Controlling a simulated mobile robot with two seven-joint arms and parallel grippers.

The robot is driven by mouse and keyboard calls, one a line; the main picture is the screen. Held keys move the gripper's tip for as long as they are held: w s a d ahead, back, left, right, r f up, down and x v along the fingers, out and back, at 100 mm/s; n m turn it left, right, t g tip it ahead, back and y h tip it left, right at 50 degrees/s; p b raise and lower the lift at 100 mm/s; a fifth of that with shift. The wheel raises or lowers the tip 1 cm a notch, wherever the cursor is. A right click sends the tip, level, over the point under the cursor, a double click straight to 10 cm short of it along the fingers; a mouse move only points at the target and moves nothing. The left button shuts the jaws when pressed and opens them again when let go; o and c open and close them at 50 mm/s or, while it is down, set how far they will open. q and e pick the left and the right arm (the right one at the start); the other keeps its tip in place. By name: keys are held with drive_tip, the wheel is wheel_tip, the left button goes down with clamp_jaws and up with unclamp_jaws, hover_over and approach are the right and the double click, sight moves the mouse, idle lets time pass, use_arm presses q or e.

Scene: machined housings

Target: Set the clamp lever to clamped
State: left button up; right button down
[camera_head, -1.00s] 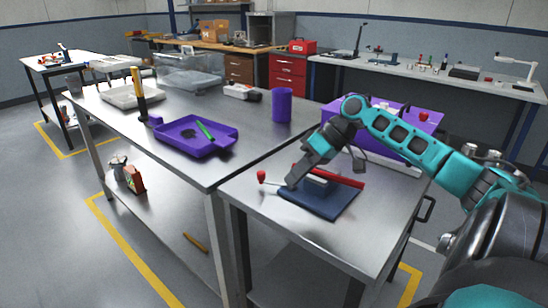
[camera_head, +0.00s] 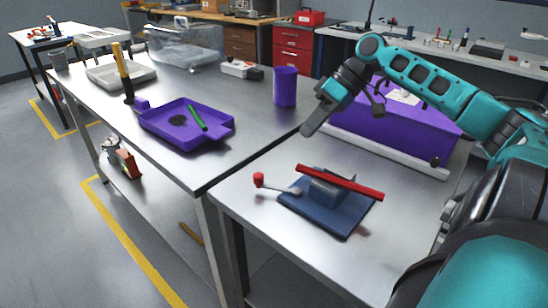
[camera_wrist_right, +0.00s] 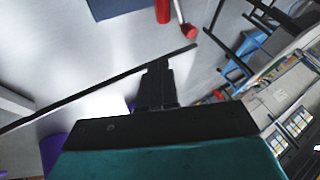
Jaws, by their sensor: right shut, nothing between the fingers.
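The clamp fixture has a dark blue base plate (camera_head: 322,217) with a grey block (camera_head: 325,188) and a long red bar (camera_head: 345,184) across its top. The clamp lever (camera_head: 280,189) is a short grey arm with a red knob (camera_head: 258,180), sticking out to the left past the plate. In the right wrist view the red knob (camera_wrist_right: 187,30), red bar (camera_wrist_right: 162,10) and base plate (camera_wrist_right: 112,8) show at the top edge. My right gripper (camera_head: 307,131) is shut and empty, above and behind the fixture, apart from it. My left gripper is not in view.
A purple box (camera_head: 395,130) with a pale strip along its front stands behind the fixture. A purple tray (camera_head: 165,132) with a green item, a purple cup (camera_head: 285,87) and a yellow-handled tool (camera_head: 122,72) are on the left table. Bare tabletop surrounds the fixture.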

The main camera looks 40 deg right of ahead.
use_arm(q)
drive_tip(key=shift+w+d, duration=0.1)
use_arm(e)
drive_tip(key=shift+d, duration=0.15)
drive_tip(key=shift+r, duration=0.1)
drive_tip(key=b+x, duration=0.1)
drive_tip(key=x, duration=0.8)
drive_tip(key=shift+w+f, duration=0.1)
drive_tip(key=shift+f, duration=0.2)
drive_tip(key=a, duration=0.3)
drive_tip(key=shift+a+f+b, duration=0.2)
drive_tip(key=shift+a+b, duration=0.05)
drive_tip(key=shift+b, duration=0.05)
drive_tip(key=shift+a, duration=0.5)
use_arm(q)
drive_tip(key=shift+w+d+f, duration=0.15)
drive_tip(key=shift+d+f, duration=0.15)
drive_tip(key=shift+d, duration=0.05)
